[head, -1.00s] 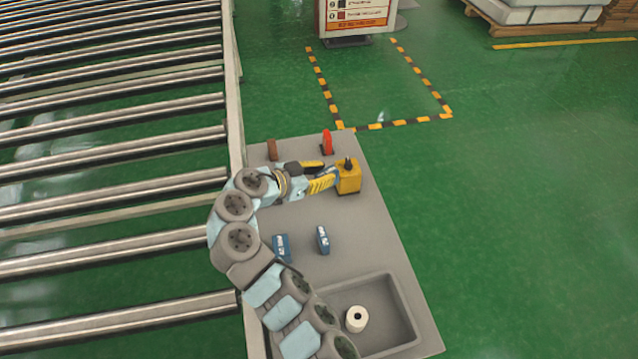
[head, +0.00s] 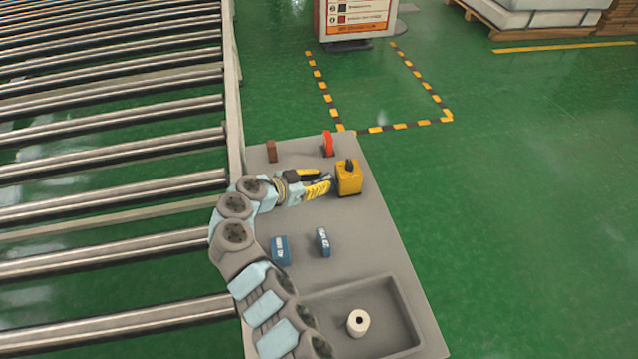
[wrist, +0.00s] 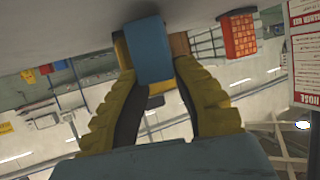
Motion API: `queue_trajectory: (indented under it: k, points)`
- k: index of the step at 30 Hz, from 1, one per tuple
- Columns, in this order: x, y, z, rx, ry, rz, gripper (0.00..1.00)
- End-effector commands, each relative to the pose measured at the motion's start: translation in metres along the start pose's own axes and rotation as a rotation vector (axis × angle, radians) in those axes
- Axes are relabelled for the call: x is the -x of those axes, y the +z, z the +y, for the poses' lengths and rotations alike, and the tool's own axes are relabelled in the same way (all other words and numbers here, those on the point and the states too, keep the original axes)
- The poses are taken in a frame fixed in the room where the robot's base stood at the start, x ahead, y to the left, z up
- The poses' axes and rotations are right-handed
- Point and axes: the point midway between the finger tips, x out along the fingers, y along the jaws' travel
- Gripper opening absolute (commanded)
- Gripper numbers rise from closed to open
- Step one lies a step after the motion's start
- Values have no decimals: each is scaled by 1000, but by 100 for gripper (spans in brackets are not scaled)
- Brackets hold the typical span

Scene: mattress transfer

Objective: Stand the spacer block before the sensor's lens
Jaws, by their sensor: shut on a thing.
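The blue spacer block (wrist: 148,50) is between my fingertips in the wrist view, which is upside down, and it hides the tips. My gripper (head: 325,181) is shut on it, just left of the yellow box in the head view. That yellow box (head: 348,179), with a black part on top, looks like the sensor. Its lens does not show. In the wrist view the block covers most of the box. A small gap shows between fingers and box in the head view. I cannot tell whether the block touches the table.
The grey table (head: 372,238) also carries a brown block (head: 272,151), a red piece (head: 327,143) and two blue pieces (head: 281,250) (head: 323,242). A white roll (head: 358,323) lies in the sunken tray (head: 408,315). Rollers (head: 110,245) run along the left.

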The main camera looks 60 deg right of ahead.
Motion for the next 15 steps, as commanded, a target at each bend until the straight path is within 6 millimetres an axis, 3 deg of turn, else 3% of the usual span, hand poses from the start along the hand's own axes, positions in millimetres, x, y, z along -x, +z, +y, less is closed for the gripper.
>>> queue_trajectory:
  k: [14,15]
  points:
    - [-4,9,0,-2,-1,1,0]
    - [-4,8,0,-2,-1,0,39]
